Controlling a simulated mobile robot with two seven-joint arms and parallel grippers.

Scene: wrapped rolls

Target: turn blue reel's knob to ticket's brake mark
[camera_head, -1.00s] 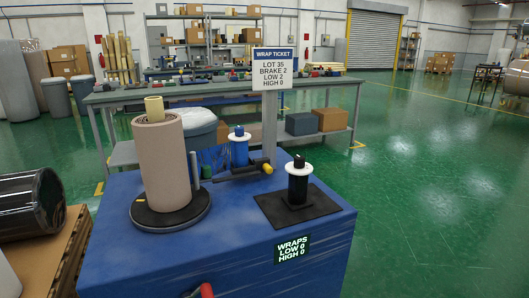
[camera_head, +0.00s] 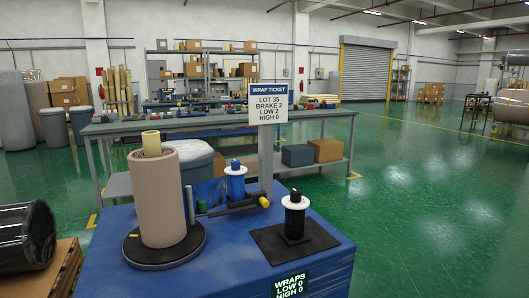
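The blue reel (camera_head: 236,184) stands at the back of the blue-covered bench, with a white flange and a dark blue knob (camera_head: 236,163) on top. The knob's setting is too small to read. The wrap ticket (camera_head: 268,104) on a post reads LOT 35, BRAKE 2, LOW 2, HIGH 0. A black reel (camera_head: 294,220) with a white flange and dark knob stands on a black mat. A tan wrapped roll (camera_head: 159,199) stands upright on a black turntable (camera_head: 134,249). The counter sign (camera_head: 290,285) reads WRAPS LOW 0, HIGH 0. Neither gripper is in view.
A dark bar with a yellow end (camera_head: 264,202) lies beside the blue reel, near a thin grey post (camera_head: 190,204). A long grey table (camera_head: 340,113) stands behind the bench. Green floor (camera_head: 430,220) is open on the right.

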